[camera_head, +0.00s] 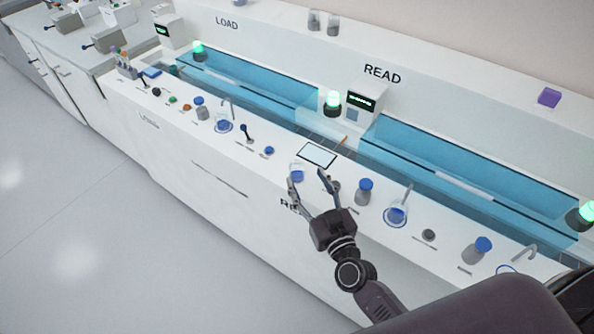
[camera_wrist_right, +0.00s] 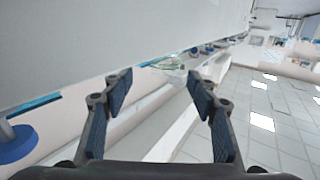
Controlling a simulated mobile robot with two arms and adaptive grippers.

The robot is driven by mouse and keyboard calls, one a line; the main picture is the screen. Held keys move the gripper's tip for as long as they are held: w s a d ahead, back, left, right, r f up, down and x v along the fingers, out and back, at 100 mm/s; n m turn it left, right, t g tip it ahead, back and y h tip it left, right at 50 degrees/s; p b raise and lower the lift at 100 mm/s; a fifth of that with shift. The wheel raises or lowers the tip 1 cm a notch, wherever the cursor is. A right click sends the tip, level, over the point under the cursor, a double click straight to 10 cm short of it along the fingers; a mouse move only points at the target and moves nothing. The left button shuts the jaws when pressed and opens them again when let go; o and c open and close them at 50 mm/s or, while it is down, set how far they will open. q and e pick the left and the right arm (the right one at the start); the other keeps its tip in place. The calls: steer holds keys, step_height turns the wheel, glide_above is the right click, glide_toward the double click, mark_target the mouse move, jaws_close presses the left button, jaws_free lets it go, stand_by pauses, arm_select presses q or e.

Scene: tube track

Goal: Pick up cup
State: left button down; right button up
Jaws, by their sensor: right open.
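A small clear cup with a blue base (camera_head: 297,174) stands near the front edge of the white counter (camera_head: 245,187), below a tablet-like panel. My right gripper (camera_head: 308,182) is open at that edge, its fingertips close to the cup. In the right wrist view, a clear cup-like thing (camera_wrist_right: 168,63) appears beyond and between the open fingertips (camera_wrist_right: 160,90). The fingers are spread, with nothing visibly held. Contact with the cup cannot be made out. My left gripper is not in view.
A small dark-stemmed item (camera_head: 247,133) and a blue item (camera_head: 269,151) stand left. Blue troughs (camera_head: 470,175) run behind. The floor (camera_head: 100,230) is clear.

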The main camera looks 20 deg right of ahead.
mark_target(300, 172)
steer(key=w, duration=0.3)
steer(key=w+a, duration=0.1)
steer(key=w, duration=0.1)
steer(key=shift+w+a+r, duration=0.1)
steer(key=shift+w+r, duration=0.05)
steer(key=shift+w, duration=0.25)
steer(key=shift+s, duration=0.1)
steer(key=shift+c, duration=0.3)
steer(key=c, duration=1.2)
steer(key=shift+r, duration=0.1)
